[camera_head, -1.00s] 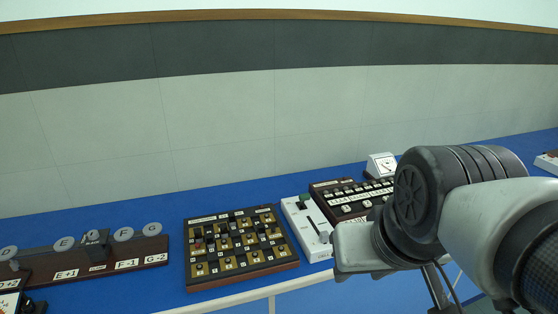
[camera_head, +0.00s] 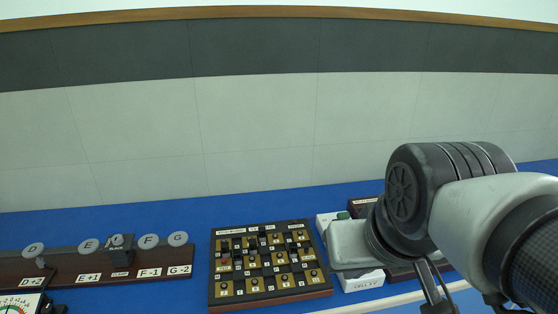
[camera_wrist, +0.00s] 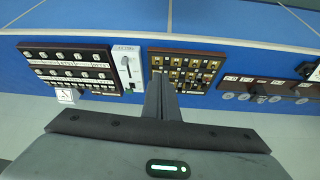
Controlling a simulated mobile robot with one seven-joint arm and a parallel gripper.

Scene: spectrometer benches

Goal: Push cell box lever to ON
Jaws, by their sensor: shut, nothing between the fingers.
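The cell box is the narrow white box (camera_head: 326,222) right of the brass-and-black board in the head view. In the wrist view the white box (camera_wrist: 136,73) shows nearly whole, with a slot and a small lever (camera_wrist: 125,60) at the slot's upper part. I cannot tell the lever's setting. My gripper (camera_wrist: 160,76) is shut and empty in the wrist view. Its fingers appear right of the white box, over the edge of the brass-and-black board. I cannot tell its height above them.
The brass-and-black board (camera_head: 268,262) stands close left of the white box in the head view. A dark box with rows of switches (camera_wrist: 70,72) stands on its other side. A long rail with grey discs (camera_head: 95,265) lies far left. Blue bench top (camera_head: 130,208) is free behind.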

